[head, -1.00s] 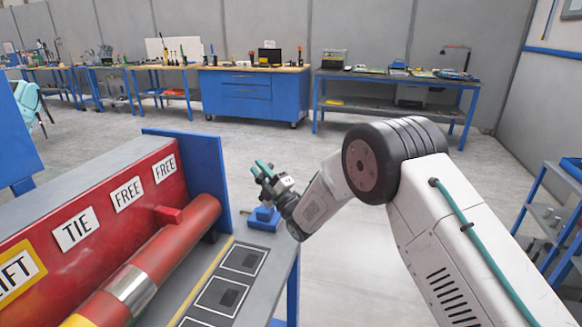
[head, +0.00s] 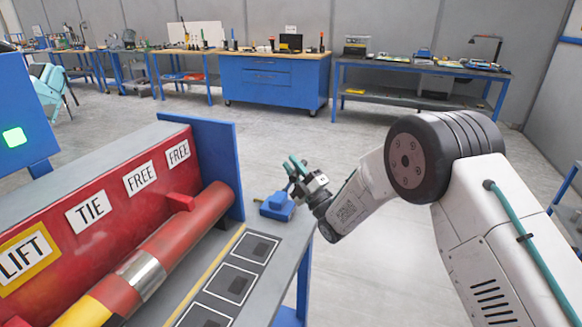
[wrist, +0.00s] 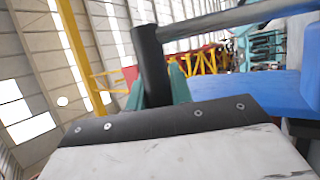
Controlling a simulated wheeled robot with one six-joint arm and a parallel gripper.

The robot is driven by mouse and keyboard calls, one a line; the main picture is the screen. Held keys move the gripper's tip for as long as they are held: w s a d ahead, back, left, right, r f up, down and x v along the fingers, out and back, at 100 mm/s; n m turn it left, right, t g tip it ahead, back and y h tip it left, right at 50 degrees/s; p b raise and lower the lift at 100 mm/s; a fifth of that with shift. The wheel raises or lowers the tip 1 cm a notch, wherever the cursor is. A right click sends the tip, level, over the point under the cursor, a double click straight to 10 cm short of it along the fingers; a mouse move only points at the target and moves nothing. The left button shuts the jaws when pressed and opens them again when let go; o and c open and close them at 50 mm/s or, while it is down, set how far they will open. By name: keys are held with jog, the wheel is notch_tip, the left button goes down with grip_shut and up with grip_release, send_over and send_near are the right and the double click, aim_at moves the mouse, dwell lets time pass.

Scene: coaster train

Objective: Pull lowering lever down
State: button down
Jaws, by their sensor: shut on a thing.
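The lowering lever shows in the wrist view as a black grip (wrist: 151,62) on a grey metal bar (wrist: 225,20). My gripper (wrist: 157,86) is shut on the black grip, its teal fingers on either side. In the head view my gripper (head: 296,167) is above and slightly right of a small blue housing (head: 277,207) at the bench's far end. The lever itself is too small and covered to make out there. Blue housing also fills the right side of the wrist view (wrist: 240,97).
A red panel (head: 90,215) with LIFT, TIE and FREE labels and a red-and-yellow cylinder (head: 180,235) stand at left. A blue end plate (head: 215,150) is left of my gripper. Dark framed squares (head: 230,283) lie on the bench top. The floor beyond is open.

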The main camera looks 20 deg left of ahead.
jog(key=shift+w+d+r, duration=0.1)
jog(key=shift+w+r, duration=0.05)
jog(key=shift+r, duration=0.35)
jog(key=c, duration=1.5)
grip_release()
jog(key=shift+o, duration=1.2)
jog(key=shift+d+r, duration=0.1)
jog(key=shift+d, duration=0.1)
jog(key=shift+a+f, duration=0.15)
jog(key=shift+f, duration=0.1)
jog(key=shift+s+f, duration=0.15)
jog(key=shift+s, duration=0.1)
jog(key=v, duration=0.7)
jog(key=shift+d, duration=0.3)
jog(key=shift+s, duration=0.1)
